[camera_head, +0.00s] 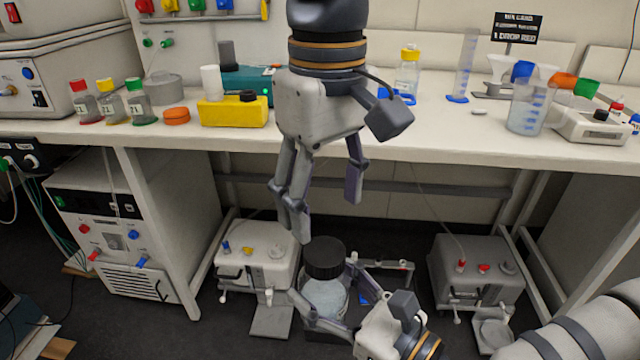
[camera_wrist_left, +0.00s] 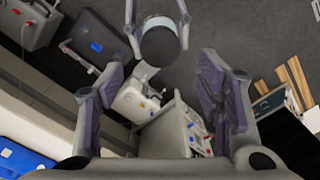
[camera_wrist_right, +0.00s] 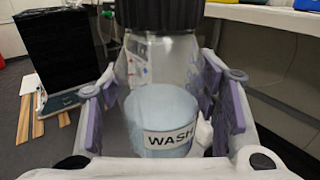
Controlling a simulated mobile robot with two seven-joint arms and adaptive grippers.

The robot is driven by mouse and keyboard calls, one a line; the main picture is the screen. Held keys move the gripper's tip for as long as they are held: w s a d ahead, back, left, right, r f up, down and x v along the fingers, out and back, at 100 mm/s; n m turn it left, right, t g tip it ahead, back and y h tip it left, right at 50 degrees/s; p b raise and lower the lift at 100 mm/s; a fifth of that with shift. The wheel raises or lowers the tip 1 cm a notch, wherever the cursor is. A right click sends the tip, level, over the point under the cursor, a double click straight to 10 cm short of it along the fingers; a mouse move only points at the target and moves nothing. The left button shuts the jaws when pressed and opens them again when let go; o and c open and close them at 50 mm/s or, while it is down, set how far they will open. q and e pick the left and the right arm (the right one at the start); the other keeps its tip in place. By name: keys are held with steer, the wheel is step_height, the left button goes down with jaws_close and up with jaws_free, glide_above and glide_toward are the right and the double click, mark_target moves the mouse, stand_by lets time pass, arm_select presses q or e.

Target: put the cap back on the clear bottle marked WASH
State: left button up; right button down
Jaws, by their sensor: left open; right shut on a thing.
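The clear bottle marked WASH (camera_wrist_right: 165,120) holds pale blue liquid and is upright. It also shows in the head view (camera_head: 325,298). My right gripper (camera_head: 328,305) is shut around its body, in front of the bench. The black cap (camera_head: 324,252) sits on the bottle's mouth; I cannot tell how tightly it is screwed. The cap also shows from above in the left wrist view (camera_wrist_left: 160,46) and at the top edge of the right wrist view (camera_wrist_right: 163,14). My left gripper (camera_head: 326,220) points down, open and empty, just above the cap and apart from it.
The white bench (camera_head: 400,140) runs behind my grippers. On it are a yellow block (camera_head: 233,111), an orange cap (camera_head: 177,115), a yellow-capped bottle (camera_head: 407,72) and a beaker (camera_head: 526,108). Floor units (camera_head: 255,250) (camera_head: 477,270) stand below, left and right of the bottle.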

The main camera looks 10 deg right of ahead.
mark_target(324, 251)
arm_select(q)
steer(key=shift+f, duration=0.1)
step_height(324, 251, down, 8)
steer(key=shift+r, duration=0.1)
stand_by(0.4)
steer(key=shift+c, duration=0.4)
